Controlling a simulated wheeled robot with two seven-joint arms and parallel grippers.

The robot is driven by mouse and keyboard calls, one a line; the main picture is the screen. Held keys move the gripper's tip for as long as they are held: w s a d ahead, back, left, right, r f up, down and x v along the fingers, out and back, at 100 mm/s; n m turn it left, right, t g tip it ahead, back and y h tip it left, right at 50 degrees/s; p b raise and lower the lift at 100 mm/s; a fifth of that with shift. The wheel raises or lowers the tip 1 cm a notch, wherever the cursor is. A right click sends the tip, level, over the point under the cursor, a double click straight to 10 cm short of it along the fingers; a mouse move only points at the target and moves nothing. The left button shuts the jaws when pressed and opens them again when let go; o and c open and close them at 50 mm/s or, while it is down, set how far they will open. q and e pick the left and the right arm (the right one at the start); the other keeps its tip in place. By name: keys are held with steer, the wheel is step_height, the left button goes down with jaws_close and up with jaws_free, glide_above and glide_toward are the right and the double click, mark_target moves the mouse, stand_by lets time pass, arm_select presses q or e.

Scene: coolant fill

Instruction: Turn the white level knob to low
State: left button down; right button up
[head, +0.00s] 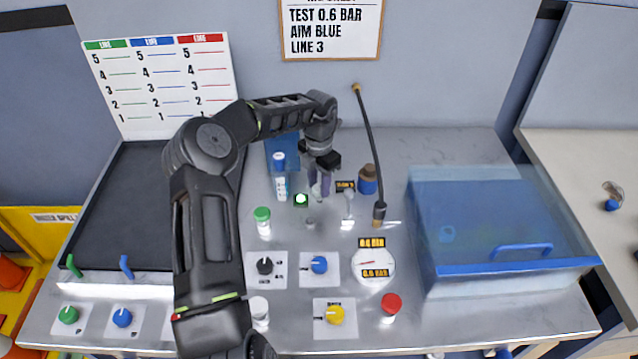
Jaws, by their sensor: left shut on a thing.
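My left gripper (319,190) points down at the back middle of the grey bench. Its fingers are shut on a small pale thing, which looks like the white level knob (316,197). The fingers cover most of it, so which way it points cannot be told. A lit green lamp (301,199) is just left of the fingertips. A small dark label (345,186) is to their right. My right gripper is not in view.
A blue-capped bottle (280,180) stands close left of the gripper, and a brown-topped blue jar (368,180) to the right. Black (265,266), blue (319,265) and yellow (335,315) knobs and a gauge (374,262) are nearer. A clear blue bin (500,220) fills the right.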

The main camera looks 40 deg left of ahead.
mark_target(319, 187)
arm_select(q)
steer(key=n, duration=0.4)
steer(key=shift+n, duration=1.8)
steer(key=c, duration=1)
jaws_free()
steer(key=shift+o, duration=0.2)
steer(key=shift+r+b, duration=0.75)
steer(key=shift+r, duration=3.15)
